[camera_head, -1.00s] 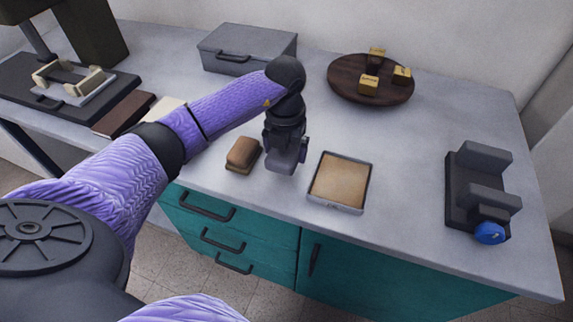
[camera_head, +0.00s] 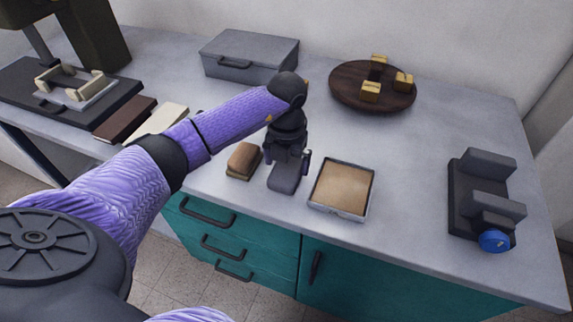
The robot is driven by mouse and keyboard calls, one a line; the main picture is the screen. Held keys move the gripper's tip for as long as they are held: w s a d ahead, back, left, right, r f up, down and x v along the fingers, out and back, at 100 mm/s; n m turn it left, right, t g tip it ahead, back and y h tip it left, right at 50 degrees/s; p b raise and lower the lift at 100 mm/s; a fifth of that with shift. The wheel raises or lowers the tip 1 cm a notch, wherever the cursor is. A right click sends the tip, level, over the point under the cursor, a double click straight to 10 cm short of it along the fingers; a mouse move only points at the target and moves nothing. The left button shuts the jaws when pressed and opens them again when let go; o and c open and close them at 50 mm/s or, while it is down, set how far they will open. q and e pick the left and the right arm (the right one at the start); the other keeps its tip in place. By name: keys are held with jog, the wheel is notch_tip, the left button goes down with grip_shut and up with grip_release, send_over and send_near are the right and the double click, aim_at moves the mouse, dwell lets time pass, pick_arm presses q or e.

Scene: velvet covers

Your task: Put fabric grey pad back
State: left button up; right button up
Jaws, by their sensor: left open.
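My left gripper (camera_head: 286,180) comes in from the left and points down over the counter, between a brown block with a darker base (camera_head: 243,160) and a shallow tray with a tan surface (camera_head: 342,188). It is open, apart from the block and the tray. My right gripper is out of view.
A grey lidded box (camera_head: 248,56) and a round dark wooden board (camera_head: 350,98) with several small yellow blocks stand at the back. A dark fixture with a blue knob (camera_head: 494,241) is at right. Brown (camera_head: 125,118) and cream (camera_head: 158,122) flat pieces lie left. Counter between tray and fixture is clear.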

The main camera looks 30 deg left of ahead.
aim_at(287, 169)
pick_arm(q)
notch_tip(287, 169, up, 10)
jog(key=p, duration=0.2)
jog(key=shift+f, duration=0.15)
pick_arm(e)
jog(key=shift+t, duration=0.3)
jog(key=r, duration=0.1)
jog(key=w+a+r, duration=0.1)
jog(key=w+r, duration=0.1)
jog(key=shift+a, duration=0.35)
